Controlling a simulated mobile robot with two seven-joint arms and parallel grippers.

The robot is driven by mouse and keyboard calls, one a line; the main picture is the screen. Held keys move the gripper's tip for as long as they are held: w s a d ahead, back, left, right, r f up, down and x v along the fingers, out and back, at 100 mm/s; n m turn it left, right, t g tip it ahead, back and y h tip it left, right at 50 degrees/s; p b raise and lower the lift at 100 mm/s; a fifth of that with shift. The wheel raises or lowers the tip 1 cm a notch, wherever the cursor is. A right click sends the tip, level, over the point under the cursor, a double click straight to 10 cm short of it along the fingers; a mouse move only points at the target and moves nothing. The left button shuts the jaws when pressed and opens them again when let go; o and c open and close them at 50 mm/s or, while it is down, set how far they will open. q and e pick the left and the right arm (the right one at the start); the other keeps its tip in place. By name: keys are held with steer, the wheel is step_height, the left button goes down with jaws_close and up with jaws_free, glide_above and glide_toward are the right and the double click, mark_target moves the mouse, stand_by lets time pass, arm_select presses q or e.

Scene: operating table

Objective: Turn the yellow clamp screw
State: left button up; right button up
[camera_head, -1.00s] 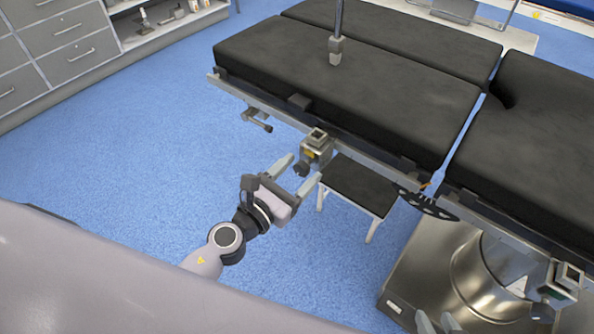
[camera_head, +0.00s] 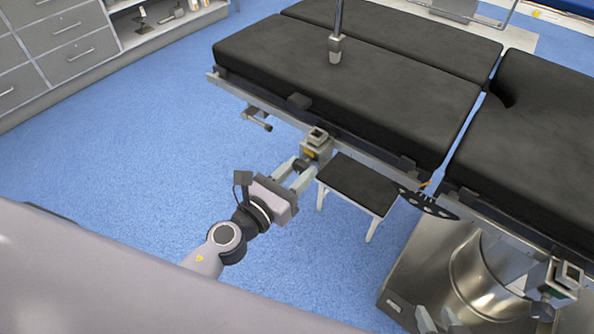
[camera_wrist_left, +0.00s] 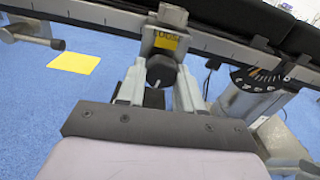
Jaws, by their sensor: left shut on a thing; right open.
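The clamp with the yellow label (camera_head: 317,143) hangs on the table's side rail. It also shows in the left wrist view (camera_wrist_left: 168,40), upper middle. Its dark screw knob (camera_wrist_left: 161,70) points toward me, below the label. My left gripper (camera_head: 299,168) is shut on this knob, one finger on each side, as the left wrist view (camera_wrist_left: 160,84) also shows. My right gripper (camera_head: 436,319) is open and empty at the lower edge of the head view, with only its fingertips showing.
The operating table (camera_head: 350,85) has black pads and a metal side rail. A black-topped step stool (camera_head: 358,185) stands right of my left gripper. Another clamp (camera_head: 564,277) sits at the far right, near the metal column base (camera_head: 420,270). Blue floor is free at left.

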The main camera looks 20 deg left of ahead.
arm_select(q)
steer(key=n, duration=0.5)
steer(key=shift+d+n, duration=0.1)
steer(key=shift+n, duration=0.2)
steer(key=n, duration=0.4)
steer(key=shift+s+r+p, duration=0.1)
steer(key=shift+p, duration=0.25)
steer(key=n+p, duration=0.1)
steer(key=n, duration=0.3)
steer(key=n+p, duration=0.1)
steer(key=n, duration=0.2)
steer(key=shift+d+r+n, duration=0.1)
steer(key=shift+r+n, duration=0.05)
steer(key=shift+n, duration=0.25)
steer(key=n+p, duration=0.3)
steer(key=n, duration=0.2)
steer(key=shift+r, duration=0.1)
steer(key=n+p, duration=0.2)
steer(key=n, duration=0.3)
steer(key=shift+n+p, duration=0.8)
steer(key=shift+n, duration=0.5)
steer(key=n, duration=0.1)
steer(key=n+p, duration=0.1)
steer(key=n, duration=0.1)
steer(key=shift+a+n, duration=0.2)
steer(key=shift+n, duration=1.2)
steer(key=shift+n+p, duration=0.4)
steer(key=shift+n, duration=0.5)
